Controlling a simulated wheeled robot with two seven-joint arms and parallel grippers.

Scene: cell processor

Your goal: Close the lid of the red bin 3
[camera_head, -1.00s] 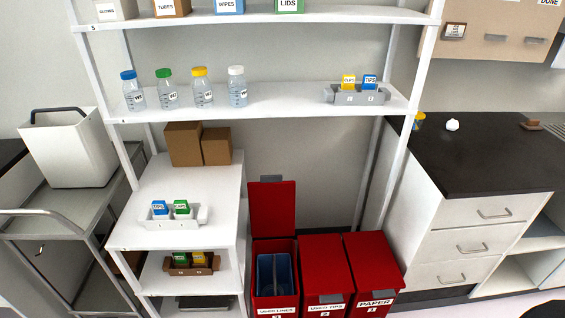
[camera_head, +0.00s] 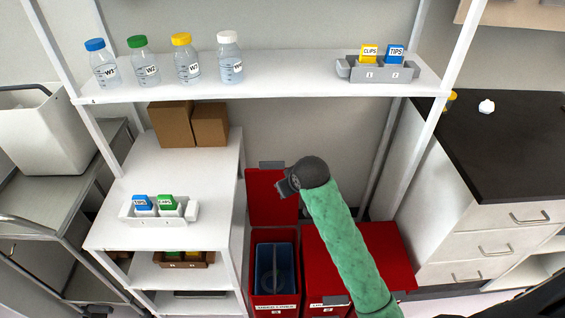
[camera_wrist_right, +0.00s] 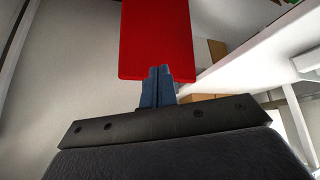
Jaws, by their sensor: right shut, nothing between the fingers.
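The leftmost red bin (camera_head: 253,262) stands on the floor with its lid (camera_head: 262,208) raised upright at the back. A blue liner (camera_head: 272,265) shows inside. Its label is too small to read surely. My right gripper (camera_head: 283,189) is in front of the raised lid, near its right side in the head view. In the right wrist view the shut, empty blue fingers (camera_wrist_right: 157,86) overlap the edge of the red lid (camera_wrist_right: 158,40); I cannot tell whether they touch it. My left gripper is not in view.
More red bins with shut lids (camera_head: 392,250) stand to the right, partly hidden by my green-sleeved right arm. A white shelf (camera_head: 290,93) with bottles spans above. A white shelf unit (camera_head: 180,170) stands left, and a drawer cabinet (camera_head: 470,245) right.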

